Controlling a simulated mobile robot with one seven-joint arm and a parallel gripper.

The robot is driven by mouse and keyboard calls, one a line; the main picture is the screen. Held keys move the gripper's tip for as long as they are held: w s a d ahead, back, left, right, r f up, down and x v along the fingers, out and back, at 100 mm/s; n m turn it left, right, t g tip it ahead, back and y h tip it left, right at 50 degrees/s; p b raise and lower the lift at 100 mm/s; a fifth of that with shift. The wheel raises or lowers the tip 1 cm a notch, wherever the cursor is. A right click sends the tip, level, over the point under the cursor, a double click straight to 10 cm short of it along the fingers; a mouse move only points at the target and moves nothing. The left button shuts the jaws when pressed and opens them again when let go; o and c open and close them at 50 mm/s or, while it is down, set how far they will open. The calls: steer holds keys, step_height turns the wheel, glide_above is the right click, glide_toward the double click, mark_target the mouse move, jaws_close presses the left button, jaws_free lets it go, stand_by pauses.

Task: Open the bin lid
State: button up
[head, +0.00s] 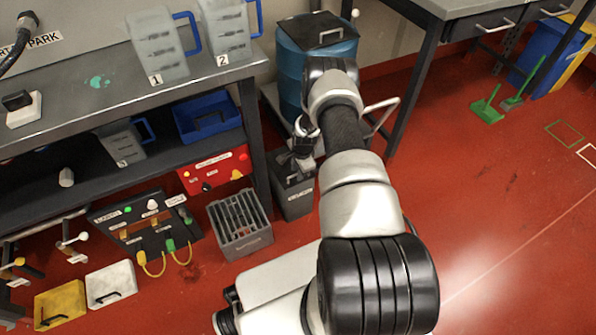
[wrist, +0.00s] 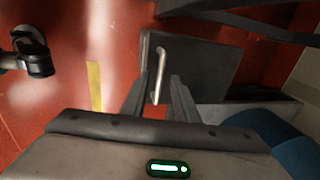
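A dark grey bin (head: 293,196) with a pale label stands on the red floor beside the bench leg. Its flat dark lid (wrist: 205,68) is closed as far as I can see and carries a thin metal bar handle (wrist: 161,62). My gripper (wrist: 160,82) is over the lid, its two fingers apart on either side of the handle. A gap shows between the handle and each finger, and I cannot tell how deep the fingers reach. In the head view my gripper (head: 303,150) is just above the bin, and my wrist hides part of the lid.
A blue drum (head: 290,75) with a black top stands right behind the bin. A grey slotted crate (head: 240,225) and a red box (head: 214,172) are at its left. The bench (head: 130,95) edge is close on the left. Open red floor lies to the right.

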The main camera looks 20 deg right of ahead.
jaws_close()
stand_by(1.3)
